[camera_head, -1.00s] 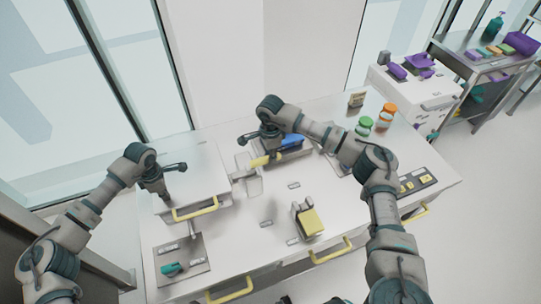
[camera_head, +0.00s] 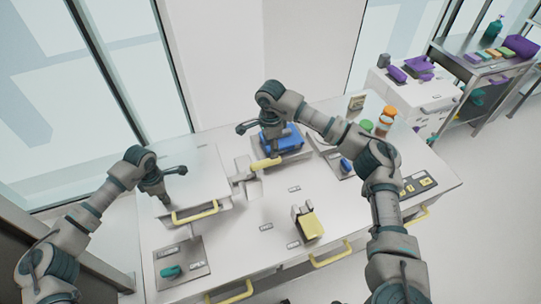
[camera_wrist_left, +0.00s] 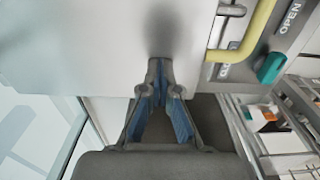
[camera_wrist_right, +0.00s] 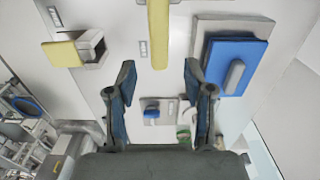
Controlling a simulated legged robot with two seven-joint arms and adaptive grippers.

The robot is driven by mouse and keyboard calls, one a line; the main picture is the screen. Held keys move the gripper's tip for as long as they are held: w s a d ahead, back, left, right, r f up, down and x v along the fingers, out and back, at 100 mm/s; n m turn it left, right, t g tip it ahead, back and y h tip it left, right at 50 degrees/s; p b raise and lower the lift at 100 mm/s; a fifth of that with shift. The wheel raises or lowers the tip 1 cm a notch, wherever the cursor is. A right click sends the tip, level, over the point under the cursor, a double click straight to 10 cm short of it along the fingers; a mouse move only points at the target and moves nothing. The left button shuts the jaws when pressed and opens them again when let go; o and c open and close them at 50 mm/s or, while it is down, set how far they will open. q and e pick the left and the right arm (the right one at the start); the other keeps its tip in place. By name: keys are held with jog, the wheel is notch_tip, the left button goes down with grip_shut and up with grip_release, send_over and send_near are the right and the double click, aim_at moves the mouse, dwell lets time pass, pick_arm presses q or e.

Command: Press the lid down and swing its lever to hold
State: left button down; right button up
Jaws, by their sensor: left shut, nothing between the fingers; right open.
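The lid is the broad pale top of the box (camera_head: 190,172) at the left, with a yellow handle (camera_head: 195,212) on its front. My left gripper (camera_head: 164,198) is shut and empty, pointing down at the lid's top. In the left wrist view its fingertips (camera_wrist_left: 160,65) are at the lid surface (camera_wrist_left: 90,45); whether they press on it I cannot tell. The yellow lever (camera_head: 265,164) stands beside the lid's right side. My right gripper (camera_head: 270,148) is open above it. In the right wrist view the lever (camera_wrist_right: 158,35) lies ahead of and between the spread fingers (camera_wrist_right: 158,80).
A blue block (camera_head: 283,140) lies on a tray behind the lever. A grey block with a yellow face (camera_head: 309,224) stands mid-table. A teal knob (camera_head: 171,271) sits on a plate at front left. Jars (camera_head: 385,118) and a button panel (camera_head: 417,184) are to the right.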

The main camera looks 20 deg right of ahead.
pick_arm(q)
jog(key=shift+s+f, duration=0.1)
jog(key=shift+f, duration=0.2)
pick_arm(e)
notch_tip(320, 180, up, 6)
jog(key=shift+f, duration=0.1)
pick_arm(q)
jog(key=shift+r+p, duration=0.3)
jog(key=shift+r, duration=0.2)
jog(key=shift+w+r+p, duration=0.2)
jog(key=shift+r+p, duration=1.25)
jog(key=shift+r, duration=1.75)
pick_arm(e)
notch_tip(320, 180, up, 4)
jog(key=shift+f, duration=0.15)
pick_arm(q)
notch_tip(320, 180, up, 12)
